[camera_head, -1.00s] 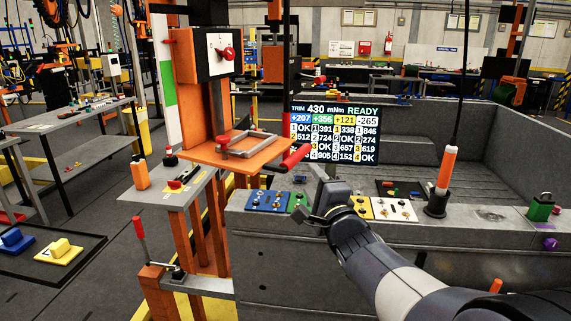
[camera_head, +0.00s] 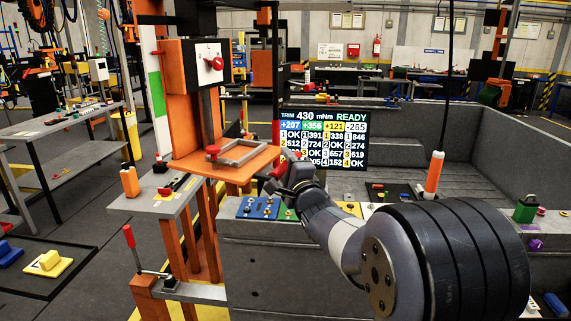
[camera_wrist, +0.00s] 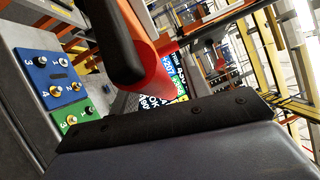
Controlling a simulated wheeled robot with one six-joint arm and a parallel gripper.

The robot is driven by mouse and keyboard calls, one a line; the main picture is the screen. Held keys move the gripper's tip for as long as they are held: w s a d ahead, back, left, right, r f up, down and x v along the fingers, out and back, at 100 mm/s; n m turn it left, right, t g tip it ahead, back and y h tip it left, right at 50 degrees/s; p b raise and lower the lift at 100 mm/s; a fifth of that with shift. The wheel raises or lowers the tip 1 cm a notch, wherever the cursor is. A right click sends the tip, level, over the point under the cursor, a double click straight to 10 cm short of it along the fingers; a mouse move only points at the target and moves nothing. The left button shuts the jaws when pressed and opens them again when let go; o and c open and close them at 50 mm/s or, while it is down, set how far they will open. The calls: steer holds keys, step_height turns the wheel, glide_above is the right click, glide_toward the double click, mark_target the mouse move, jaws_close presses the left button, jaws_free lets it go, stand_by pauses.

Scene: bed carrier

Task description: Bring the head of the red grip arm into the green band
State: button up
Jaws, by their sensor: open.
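A red cylindrical grip (camera_head: 279,170) sits at the right edge of the orange plate (camera_head: 225,166), partly hidden by my gripper (camera_head: 292,178). In the wrist view the red grip (camera_wrist: 155,72) is close, beside a black finger and above the other dark finger. My gripper is open around or beside it; I cannot tell whether it touches. A vertical white strip with a green band (camera_head: 157,95) stands left of the orange column (camera_head: 183,110). The head of the red grip arm is not clearly visible.
A grey bench wall with a blue panel (camera_head: 257,208) and other switch panels lies below my gripper. A lit screen (camera_head: 325,138) stands behind it. A red-handled lever (camera_head: 129,237) is at lower left.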

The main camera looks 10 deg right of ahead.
jaws_close()
stand_by(0.5)
